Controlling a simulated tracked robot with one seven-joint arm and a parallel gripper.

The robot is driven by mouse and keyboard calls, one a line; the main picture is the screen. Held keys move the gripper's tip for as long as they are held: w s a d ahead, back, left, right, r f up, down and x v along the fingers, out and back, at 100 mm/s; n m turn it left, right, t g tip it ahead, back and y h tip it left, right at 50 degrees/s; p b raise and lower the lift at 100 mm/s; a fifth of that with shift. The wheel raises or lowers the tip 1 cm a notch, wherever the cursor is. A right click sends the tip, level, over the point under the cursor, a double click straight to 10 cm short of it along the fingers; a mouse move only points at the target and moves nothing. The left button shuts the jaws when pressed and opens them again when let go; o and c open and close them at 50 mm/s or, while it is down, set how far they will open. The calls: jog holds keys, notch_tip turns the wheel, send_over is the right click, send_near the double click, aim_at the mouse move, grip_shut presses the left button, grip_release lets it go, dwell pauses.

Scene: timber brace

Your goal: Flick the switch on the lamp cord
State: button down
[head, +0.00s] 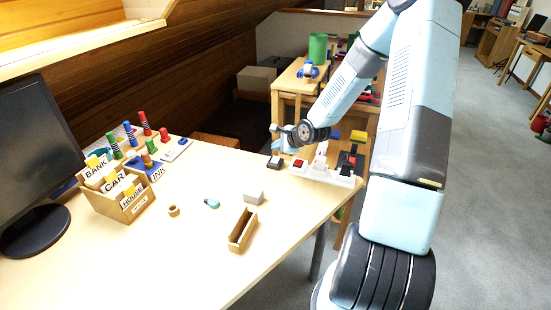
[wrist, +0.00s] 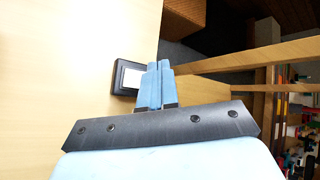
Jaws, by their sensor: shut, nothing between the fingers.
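A small black box with a white top plate (wrist: 128,77) lies on the table near its edge, just left of my fingertips in the wrist view. It also shows in the head view as a small dark block with a pale top (head: 274,162). It looks like a switch, but I see no cord or lamp clearly. My gripper (wrist: 159,66) is shut with its two fingers together and nothing between them. In the head view my gripper (head: 279,149) is close above the black box. I cannot tell whether they touch.
A white strip with a red part (head: 299,163) lies just right of the box. A grey block (head: 254,196), a wooden tray (head: 242,229), a tape roll (head: 173,211), a card box (head: 121,197) and a monitor (head: 38,150) stand on the table. The table's front middle is clear.

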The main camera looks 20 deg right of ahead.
aim_at(278, 159)
jog(key=shift+w+d+f, duration=0.1)
jog(key=shift+f, duration=1.05)
dwell(1.3)
jog(key=shift+f, duration=0.35)
jog(key=shift+d+f, duration=0.1)
jog(key=shift+f, duration=0.2)
dwell(0.6)
jog(key=shift+r, duration=0.15)
jog(key=shift+r, duration=0.6)
jog(key=shift+s+a+r, duration=0.1)
jog(key=shift+s+r, duration=0.05)
jog(key=shift+r, duration=0.7)
jog(key=shift+s+a+r, duration=0.1)
jog(key=shift+r, duration=0.7)
jog(key=shift+s+a+r, duration=0.1)
jog(key=shift+s+r, duration=0.05)
jog(key=shift+r, duration=0.7)
